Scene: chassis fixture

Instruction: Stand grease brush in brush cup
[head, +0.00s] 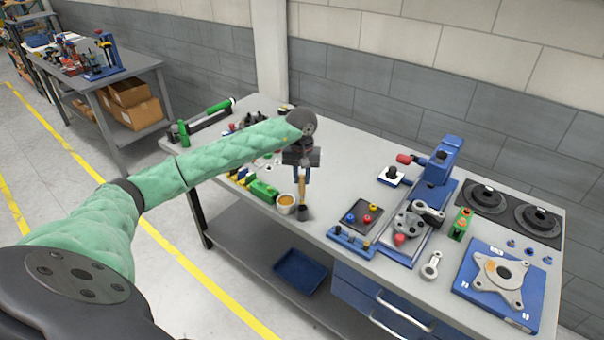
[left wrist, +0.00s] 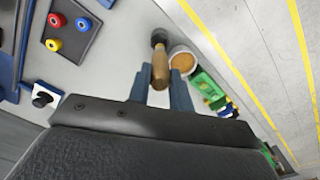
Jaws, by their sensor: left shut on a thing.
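My left gripper (head: 302,178) is shut on the wooden handle of the grease brush (head: 301,190). The brush hangs upright with its dark head down, near the table's front edge. In the left wrist view the handle (left wrist: 160,66) lies between the two blue fingers. A small round white cup (head: 286,204) with amber-brown contents or interior stands just left of the brush; it also shows in the left wrist view (left wrist: 181,61). The brush head is beside this cup, not in it; I cannot tell whether it touches the table. My right gripper is not in view.
A green block (head: 263,191) stands left of the cup. A dark tray (head: 361,217) with red, blue and yellow pieces and a blue rack (head: 351,243) are to the right. A blue press (head: 440,160) stands farther right. Bare table (head: 325,200) lies right of the brush.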

